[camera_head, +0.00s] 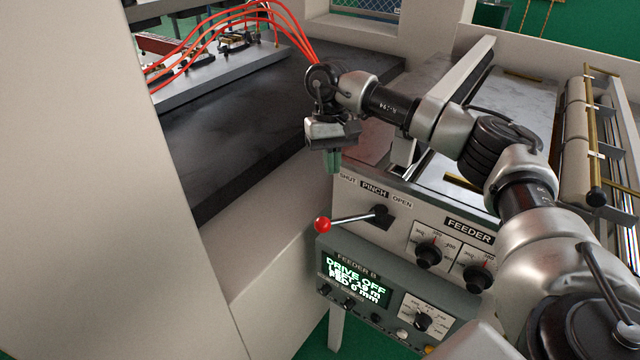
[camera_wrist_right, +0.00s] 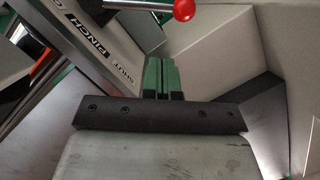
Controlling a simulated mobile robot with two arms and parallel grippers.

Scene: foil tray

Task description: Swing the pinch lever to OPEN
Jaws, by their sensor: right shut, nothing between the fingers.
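The pinch lever (camera_head: 350,218) is a thin metal rod with a red ball knob (camera_head: 323,225) on a dark hub (camera_head: 380,214). It points left, to the SHUT side of the PINCH label (camera_head: 374,188); OPEN is printed at the right. My right gripper (camera_head: 333,168) hangs above and apart from the knob, with green fingers pointing down, shut and empty. In the right wrist view the shut fingers (camera_wrist_right: 160,78) show at the middle and the red knob (camera_wrist_right: 184,9) at the top edge, not touching. My left gripper is not in view.
Below the lever is a green-grey feeder box (camera_head: 372,258) with a lit display reading DRIVE OFF. Dials (camera_head: 428,257) sit right of the lever. A pale machine wall (camera_head: 190,200) stands at the left. Red hoses (camera_head: 240,18) run behind the gripper.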

